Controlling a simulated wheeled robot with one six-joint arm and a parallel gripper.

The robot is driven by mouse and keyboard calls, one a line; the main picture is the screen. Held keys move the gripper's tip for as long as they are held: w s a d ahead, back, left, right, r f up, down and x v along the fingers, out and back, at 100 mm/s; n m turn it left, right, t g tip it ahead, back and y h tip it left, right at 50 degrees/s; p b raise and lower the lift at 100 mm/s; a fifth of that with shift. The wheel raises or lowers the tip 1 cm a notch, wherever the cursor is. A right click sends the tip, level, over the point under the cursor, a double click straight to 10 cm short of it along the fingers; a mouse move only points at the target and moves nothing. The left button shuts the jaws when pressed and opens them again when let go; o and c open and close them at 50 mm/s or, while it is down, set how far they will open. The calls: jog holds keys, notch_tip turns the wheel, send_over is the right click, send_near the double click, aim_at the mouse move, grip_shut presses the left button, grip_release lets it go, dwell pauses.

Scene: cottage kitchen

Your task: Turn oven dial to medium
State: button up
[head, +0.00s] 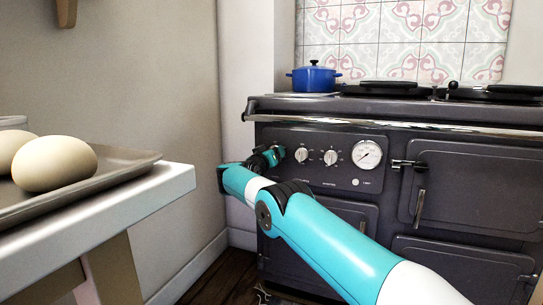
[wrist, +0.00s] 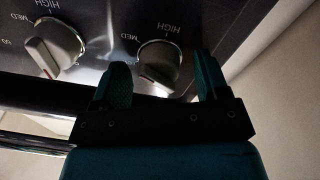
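The oven (head: 325,215) is dark, with two white dials on its upper left panel, a left dial (head: 301,154) and a right dial (head: 331,158). In the wrist view a dial (wrist: 160,55) shows beyond and between my fingertips, with MED and HIGH printed around it. A second dial (wrist: 52,48) is to its left, with similar markings. Each has a pale raised grip with reddish colour at its lower part; I cannot tell which mark either points to. My gripper (head: 281,153) is just left of the left dial; its fingers (wrist: 160,80) are apart and empty. Contact is unclear.
A round white gauge (head: 367,154) sits right of the dials. A chrome rail (head: 370,123) runs above the panel. A blue pot (head: 313,78) stands on the stove top. A table (head: 150,190) with a tray (head: 115,178) and egg-like objects (head: 55,166) is at left.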

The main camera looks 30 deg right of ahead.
jog(key=shift+a, duration=0.1)
jog(key=p+v, duration=0.3)
jog(key=v, duration=1.4)
jog(key=shift+a, duration=0.15)
jog(key=s+a+r+n+g+y, duration=0.1)
jog(key=s+a+n+g+y, duration=0.4)
jog(key=s, duration=1)
jog(key=s+a+r+n+g+y, duration=0.15)
jog(key=s+a+n+y, duration=0.45)
jog(key=s, duration=1)
jog(key=s+a+n+g+y, duration=0.2)
jog(key=s+a+g+y, duration=0.45)
jog(key=s, duration=0.85)
notch_tip(320, 180, up, 37)
jog(key=t+y+p, duration=0.1)
jog(key=t+p, duration=0.1)
jog(key=p, duration=3.5)
jog(key=shift+y, duration=0.35)
